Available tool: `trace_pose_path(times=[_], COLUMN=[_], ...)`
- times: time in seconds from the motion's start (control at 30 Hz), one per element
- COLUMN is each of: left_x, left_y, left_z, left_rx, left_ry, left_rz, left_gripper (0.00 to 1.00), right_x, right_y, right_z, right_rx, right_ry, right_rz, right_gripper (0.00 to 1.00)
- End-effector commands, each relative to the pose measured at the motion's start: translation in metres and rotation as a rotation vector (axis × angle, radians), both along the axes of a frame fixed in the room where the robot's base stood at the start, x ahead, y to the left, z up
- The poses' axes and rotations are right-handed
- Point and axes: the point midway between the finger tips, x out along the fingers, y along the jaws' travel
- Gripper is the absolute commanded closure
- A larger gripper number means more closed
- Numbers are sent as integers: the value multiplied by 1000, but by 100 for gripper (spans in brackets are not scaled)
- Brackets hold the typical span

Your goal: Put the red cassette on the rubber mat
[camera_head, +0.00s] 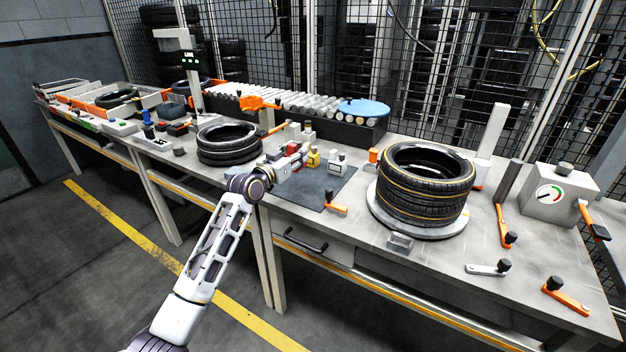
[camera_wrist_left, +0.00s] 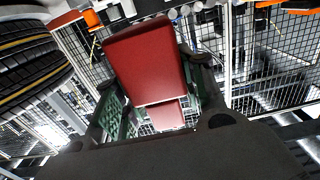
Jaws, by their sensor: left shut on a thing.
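My left gripper (camera_head: 287,163) reaches over the workbench from the front, at the left part of the dark rubber mat (camera_head: 311,190). It is shut on the red cassette (camera_head: 293,148), which is small and partly hidden by the gripper in the head view. In the left wrist view the red cassette (camera_wrist_left: 146,60) sits between the green-padded fingers (camera_wrist_left: 153,98). I cannot tell whether the cassette touches the mat. My right gripper is not in view.
Small bottles, one yellow (camera_head: 313,158) and one pale (camera_head: 337,164), stand at the mat's back. An orange-handled clamp (camera_head: 335,208) is at its front right. Tyre stacks stand left (camera_head: 229,146) and right (camera_head: 424,190). The mat's front middle is clear.

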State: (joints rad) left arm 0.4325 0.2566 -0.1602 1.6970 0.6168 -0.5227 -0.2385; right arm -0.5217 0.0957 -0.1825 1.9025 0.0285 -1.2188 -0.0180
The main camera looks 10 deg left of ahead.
Motion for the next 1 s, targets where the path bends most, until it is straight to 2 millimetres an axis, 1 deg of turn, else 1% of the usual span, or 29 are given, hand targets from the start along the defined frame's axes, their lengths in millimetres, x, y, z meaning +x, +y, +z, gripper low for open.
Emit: trace_pose_path(times=[0.13,0.27,0.37,0.5,0.6,0.73,1.0], left_x=[0,0,0,0,0,0,0], left_y=[0,0,0,0,0,0,0], left_z=[-4,-14,-26,-47,-57,-62,-62], left_rx=[0,1,-1,-1,0,0,0], left_ry=[-1,1,1,1,0,-1,-1], left_rz=[0,0,0,0,0,0,0], left_gripper=[91,91,91,91,91,91,91], right_x=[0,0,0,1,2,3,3], right_y=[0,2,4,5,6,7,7], right_z=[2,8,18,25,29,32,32], right_rx=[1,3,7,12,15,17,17], right_ry=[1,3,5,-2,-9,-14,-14], right_rz=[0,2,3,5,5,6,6], right_gripper=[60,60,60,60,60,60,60])
